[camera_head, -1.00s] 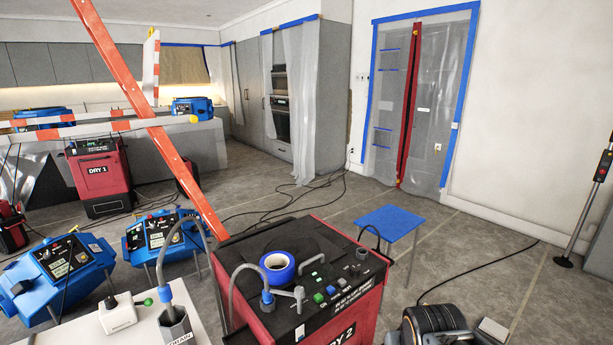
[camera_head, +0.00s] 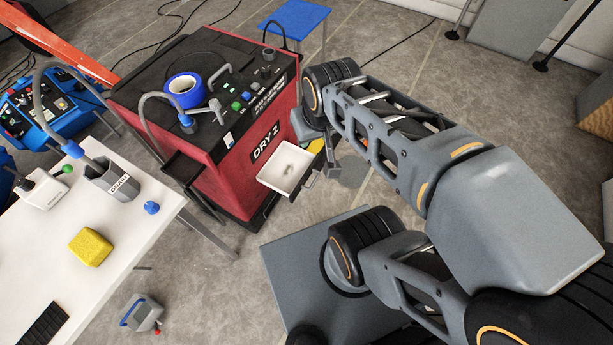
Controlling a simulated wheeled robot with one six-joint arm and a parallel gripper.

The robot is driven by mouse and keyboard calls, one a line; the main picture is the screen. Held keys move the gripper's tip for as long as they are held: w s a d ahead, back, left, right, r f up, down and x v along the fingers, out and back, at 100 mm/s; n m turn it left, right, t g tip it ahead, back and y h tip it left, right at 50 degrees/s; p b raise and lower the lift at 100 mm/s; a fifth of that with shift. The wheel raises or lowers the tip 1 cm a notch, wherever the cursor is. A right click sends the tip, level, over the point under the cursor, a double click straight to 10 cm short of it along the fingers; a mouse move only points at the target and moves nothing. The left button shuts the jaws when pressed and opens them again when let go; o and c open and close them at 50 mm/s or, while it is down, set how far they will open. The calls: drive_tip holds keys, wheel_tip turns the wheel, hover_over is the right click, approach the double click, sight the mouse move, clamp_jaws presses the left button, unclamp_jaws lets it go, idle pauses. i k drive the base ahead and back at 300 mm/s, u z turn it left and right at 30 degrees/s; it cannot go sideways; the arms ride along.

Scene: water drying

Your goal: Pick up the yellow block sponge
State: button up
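The yellow block sponge (camera_head: 91,247) lies on the white table (camera_head: 50,285) at the left, in full view, with nothing touching it from above. My arm reaches in from the lower right. My gripper (camera_head: 322,172) is at the arm's far end, beside the red DRY 2 machine and its pulled-out white tray (camera_head: 291,168). It is well to the right of the sponge and apart from it. Its fingers are small and partly hidden, so I cannot tell whether they are open or shut.
The grey drain cup (camera_head: 114,182) with a hose and a small blue object (camera_head: 152,207) stand behind the sponge. A black grille (camera_head: 42,325) lies at the table's front. The DRY 2 machine (camera_head: 215,110) carries blue tape (camera_head: 185,90). A small grey-blue device (camera_head: 142,314) is below the table's right edge.

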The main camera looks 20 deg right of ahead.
sight(88, 245)
drive_tip(key=u, duration=2.05)
